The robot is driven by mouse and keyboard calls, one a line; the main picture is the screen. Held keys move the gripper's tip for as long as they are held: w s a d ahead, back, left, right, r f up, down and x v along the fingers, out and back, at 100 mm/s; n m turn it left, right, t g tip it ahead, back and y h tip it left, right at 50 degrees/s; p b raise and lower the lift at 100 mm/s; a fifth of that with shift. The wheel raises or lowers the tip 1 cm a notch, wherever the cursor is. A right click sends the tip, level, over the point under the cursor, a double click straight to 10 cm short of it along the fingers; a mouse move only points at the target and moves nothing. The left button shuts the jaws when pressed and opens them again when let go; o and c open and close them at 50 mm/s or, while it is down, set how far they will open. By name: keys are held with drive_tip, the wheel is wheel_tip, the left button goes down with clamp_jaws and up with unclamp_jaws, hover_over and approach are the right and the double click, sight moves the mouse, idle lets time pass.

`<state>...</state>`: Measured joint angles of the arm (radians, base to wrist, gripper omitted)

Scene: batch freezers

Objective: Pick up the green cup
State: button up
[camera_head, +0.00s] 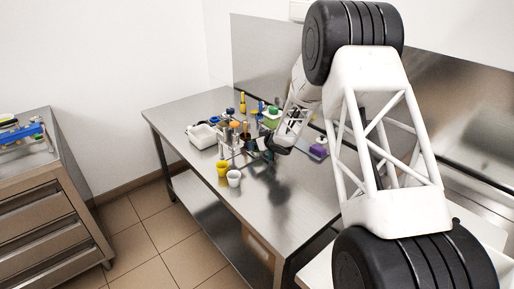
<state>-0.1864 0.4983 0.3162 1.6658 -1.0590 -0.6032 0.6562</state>
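A small green object (271,121) stands among other items toward the back of the steel table. It may be the green cup, but it is too small and crowded to be sure. A yellow cup (222,168) and a white cup (234,178) stand side by side near the table's front edge. My gripper (273,150) is dark and low over the table, in front of the green object and behind and right of the two cups. Its fingers are too small and dark to tell open from shut, and I see no cup clearly held.
A white container (202,135) stands at the table's left, with several bottles and tools beside it. A purple-topped box (318,149) is right of my gripper. The steel table (275,225) is bare toward the front right. A drawer cabinet (45,215) stands far left.

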drive_tip(key=c, duration=1)
drive_tip(key=shift+r, duration=0.2)
drive_tip(key=shift+r, duration=0.5)
drive_tip(key=shift+s+d+r, duration=0.1)
drive_tip(key=shift+s+r, duration=0.1)
drive_tip(key=shift+r, duration=0.4)
drive_tip(key=shift+s+r, duration=0.15)
drive_tip(key=shift+r, duration=0.4)
drive_tip(key=s+d, duration=0.1)
drive_tip(key=s, duration=0.4)
drive_tip(key=s+d+r, duration=0.1)
drive_tip(key=s, duration=0.4)
drive_tip(key=s+d, duration=0.2)
drive_tip(key=s, duration=0.2)
drive_tip(key=shift+s+r, duration=0.2)
drive_tip(key=shift+s, duration=0.2)
drive_tip(key=shift+w+d, duration=0.1)
drive_tip(key=shift+d, duration=0.05)
